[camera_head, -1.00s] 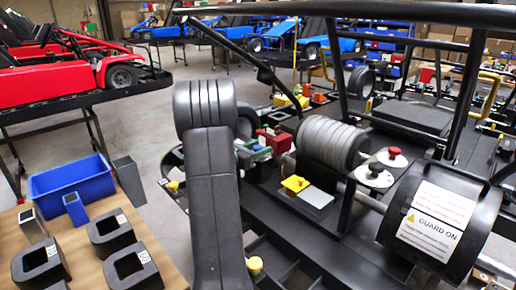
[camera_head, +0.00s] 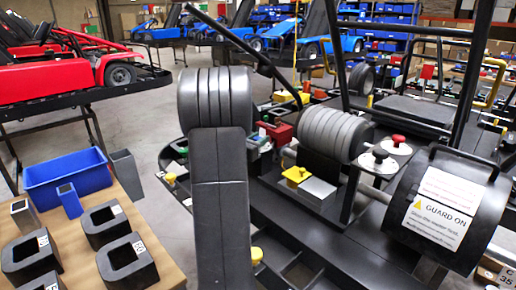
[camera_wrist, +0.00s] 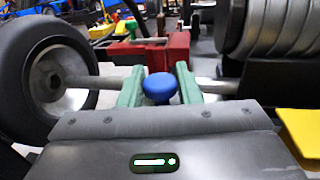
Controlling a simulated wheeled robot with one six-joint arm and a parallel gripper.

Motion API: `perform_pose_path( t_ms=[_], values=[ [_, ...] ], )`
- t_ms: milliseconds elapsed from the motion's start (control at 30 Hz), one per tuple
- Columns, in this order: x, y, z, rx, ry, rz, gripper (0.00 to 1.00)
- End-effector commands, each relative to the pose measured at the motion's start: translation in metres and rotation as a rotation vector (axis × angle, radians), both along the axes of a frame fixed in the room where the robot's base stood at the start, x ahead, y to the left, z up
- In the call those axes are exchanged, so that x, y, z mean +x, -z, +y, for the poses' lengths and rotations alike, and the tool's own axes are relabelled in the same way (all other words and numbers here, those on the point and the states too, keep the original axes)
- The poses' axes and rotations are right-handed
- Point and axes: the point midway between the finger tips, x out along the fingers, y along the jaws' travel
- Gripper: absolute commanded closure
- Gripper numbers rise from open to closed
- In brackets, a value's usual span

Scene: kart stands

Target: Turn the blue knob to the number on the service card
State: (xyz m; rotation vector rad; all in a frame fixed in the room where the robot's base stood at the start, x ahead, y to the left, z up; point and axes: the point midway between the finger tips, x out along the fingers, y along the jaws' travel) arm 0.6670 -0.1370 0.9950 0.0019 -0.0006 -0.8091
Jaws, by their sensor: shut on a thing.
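The blue knob (camera_wrist: 160,87) is round and sits between the two green fingers of my gripper (camera_wrist: 159,77) in the wrist view. The fingers are shut on it, one on each side. I cannot pick out a service card or read any number, and no mark on the knob is legible.
A black wheel (camera_wrist: 40,75) is close on the left and a ribbed grey cylinder (camera_wrist: 268,30) on the right in the wrist view. A yellow block (camera_head: 296,176), red button (camera_head: 398,140) and black guard drum (camera_head: 408,205) lie to the right. A blue tub (camera_head: 68,185) is far left.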

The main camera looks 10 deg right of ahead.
Motion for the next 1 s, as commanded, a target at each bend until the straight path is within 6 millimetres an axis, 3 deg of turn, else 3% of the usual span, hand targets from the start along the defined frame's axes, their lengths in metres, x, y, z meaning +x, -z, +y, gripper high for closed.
perform_pose_path(
  t_ms=[400,900,933,1000],
  values=[
    [0.0,0.003,-0.0006,0.0,-0.18,-0.006,0.92],
    [-0.0003,-0.0012,0.0004,-0.002,-0.218,0.0,0.92],
    [-0.0003,-0.0012,0.0004,-0.002,-0.218,0.0,0.68],
    [-0.0003,-0.0011,0.0004,-0.002,-0.217,0.0,0.54]
  ],
)
